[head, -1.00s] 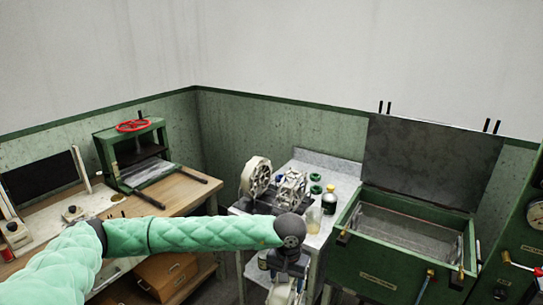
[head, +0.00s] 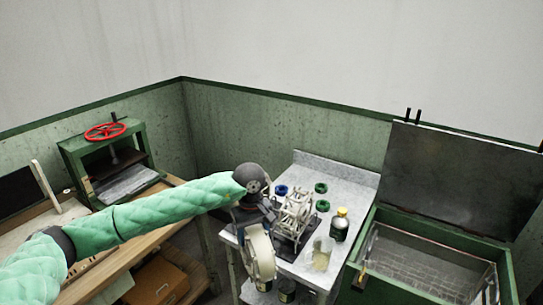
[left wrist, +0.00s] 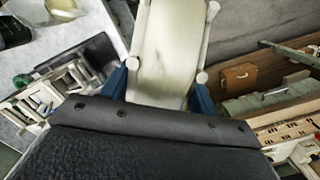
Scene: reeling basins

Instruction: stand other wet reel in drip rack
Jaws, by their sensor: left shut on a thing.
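My left gripper (head: 257,226) is shut on a cream reel (head: 262,252), which hangs below it in front of the bench. In the left wrist view the reel (left wrist: 166,50) sits between the two blue fingers. A pale openwork reel (head: 297,207) stands on a dark base (head: 287,246), which looks like the drip rack, just right of and behind the held reel. It also shows at the left of the left wrist view (left wrist: 45,98). My forearm and wrist cover the rack's left part. My right gripper is out of view.
The grey bench (head: 345,185) carries green rings (head: 321,188), a beaker (head: 321,254) and a dark yellow-capped bottle (head: 340,226) right of the rack. An open green basin (head: 430,262) stands at right, a green press (head: 105,160) at left.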

